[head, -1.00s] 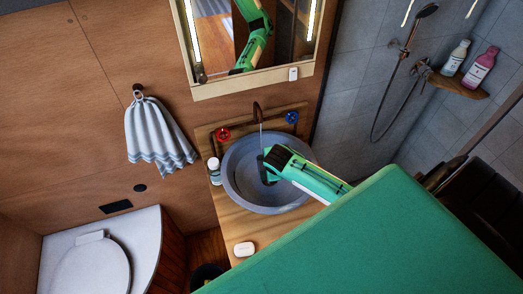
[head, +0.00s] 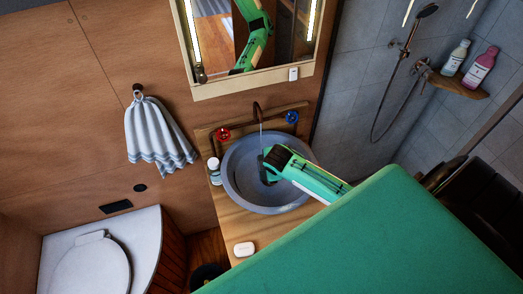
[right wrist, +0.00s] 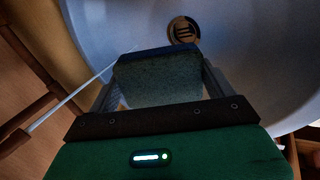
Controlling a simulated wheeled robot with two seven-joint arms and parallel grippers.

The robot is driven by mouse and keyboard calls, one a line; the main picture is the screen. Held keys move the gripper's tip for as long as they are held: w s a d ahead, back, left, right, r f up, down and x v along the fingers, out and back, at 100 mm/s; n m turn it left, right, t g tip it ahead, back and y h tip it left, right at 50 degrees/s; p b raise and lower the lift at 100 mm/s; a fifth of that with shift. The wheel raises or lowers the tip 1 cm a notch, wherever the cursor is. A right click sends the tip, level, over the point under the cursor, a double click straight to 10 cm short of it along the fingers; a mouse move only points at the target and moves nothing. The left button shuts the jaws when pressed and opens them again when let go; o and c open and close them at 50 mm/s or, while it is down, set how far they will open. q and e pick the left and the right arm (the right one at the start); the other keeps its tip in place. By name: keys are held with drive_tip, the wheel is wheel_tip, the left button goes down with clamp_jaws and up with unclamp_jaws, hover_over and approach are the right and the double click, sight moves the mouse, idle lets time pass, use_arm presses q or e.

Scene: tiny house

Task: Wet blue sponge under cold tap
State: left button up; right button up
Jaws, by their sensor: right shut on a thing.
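The blue sponge (right wrist: 158,82) shows in the right wrist view as a dim blue-grey block with a darker blue far edge. My right gripper (head: 268,168) is shut on it, a finger at each side, inside the round grey basin (head: 232,186). The tap (head: 258,106) stands behind the basin, with a red knob (head: 223,134) on its left and a blue knob (head: 291,117) on its right. A thin pale stream runs down from the spout towards the sponge; the exact contact is unclear. In the head view the sponge is mostly hidden. My left gripper is not in view.
A small bottle (head: 214,171) stands left of the basin. A white soap-like item (head: 243,249) lies on the wooden counter (head: 234,221) in front. A mirror (head: 282,45) hangs above the tap. The drain (right wrist: 184,31) shows beyond the sponge.

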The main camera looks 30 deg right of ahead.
drive_tip(key=shift+s+r, duration=0.1)
drive_tip(key=s+a+r, duration=0.1)
drive_tip(key=s+r, duration=0.3)
drive_tip(key=shift+s+a, duration=0.25)
drive_tip(key=shift+s, duration=0.05)
idle(0.4)
drive_tip(key=shift+f, duration=0.1)
